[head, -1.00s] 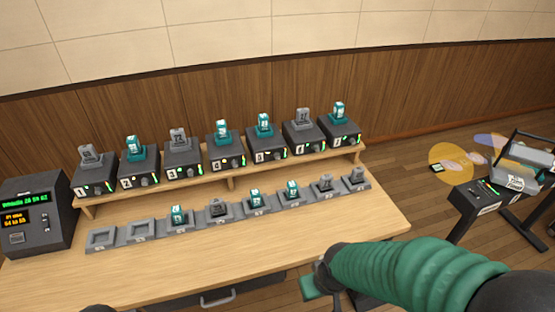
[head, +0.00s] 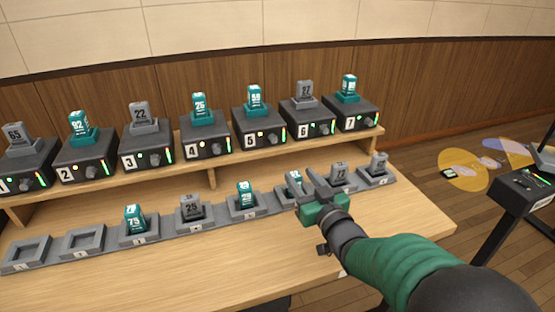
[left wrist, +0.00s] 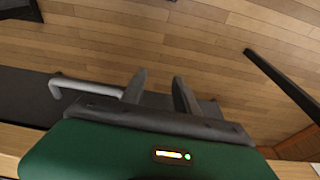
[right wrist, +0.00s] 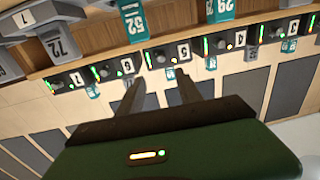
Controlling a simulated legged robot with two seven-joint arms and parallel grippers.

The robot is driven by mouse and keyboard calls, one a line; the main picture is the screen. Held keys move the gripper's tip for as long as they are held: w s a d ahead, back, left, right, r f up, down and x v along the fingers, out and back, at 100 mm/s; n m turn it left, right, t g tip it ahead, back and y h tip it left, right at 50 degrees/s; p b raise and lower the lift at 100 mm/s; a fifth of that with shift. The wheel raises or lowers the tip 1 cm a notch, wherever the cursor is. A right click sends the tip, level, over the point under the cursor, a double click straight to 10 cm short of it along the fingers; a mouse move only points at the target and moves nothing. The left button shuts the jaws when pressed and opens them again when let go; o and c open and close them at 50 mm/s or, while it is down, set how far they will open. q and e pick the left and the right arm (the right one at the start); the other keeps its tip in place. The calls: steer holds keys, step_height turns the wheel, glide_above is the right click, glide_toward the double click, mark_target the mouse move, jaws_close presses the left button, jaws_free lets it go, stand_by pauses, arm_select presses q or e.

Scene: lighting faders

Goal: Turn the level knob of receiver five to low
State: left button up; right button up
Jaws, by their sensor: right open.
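Receiver five (head: 258,127) is a dark box on the raised shelf, with a white 5 label, small lights, a round level knob (head: 272,138) and a lit level bar on its front. A teal pack marked 59 (head: 255,99) stands on it. In the right wrist view receiver five (right wrist: 183,53) appears upside down beyond the fingertips. My right gripper (head: 310,193) is open and empty over the front row of cradles, well short of the knob. My left gripper (left wrist: 160,85) is open and empty, with floor and a drawer handle behind it.
Other numbered receivers flank it closely, including receiver four (head: 205,135) and receiver six (head: 308,118). A row of cradles lies below, some holding packs; an empty cradle (head: 84,243) is at left. The table front (head: 180,275) is clear.

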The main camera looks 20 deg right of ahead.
mark_target(275, 142)
steer(key=w+b, duration=0.1)
steer(key=w, duration=0.4)
steer(key=w+a, duration=0.1)
steer(key=w, duration=0.5)
steer(key=w+b, duration=0.1)
steer(key=w, duration=0.4)
steer(key=shift+w+a+r+b, duration=0.15)
steer(key=shift+w+a+b, duration=0.1)
steer(key=shift+b, duration=0.05)
jaws_close()
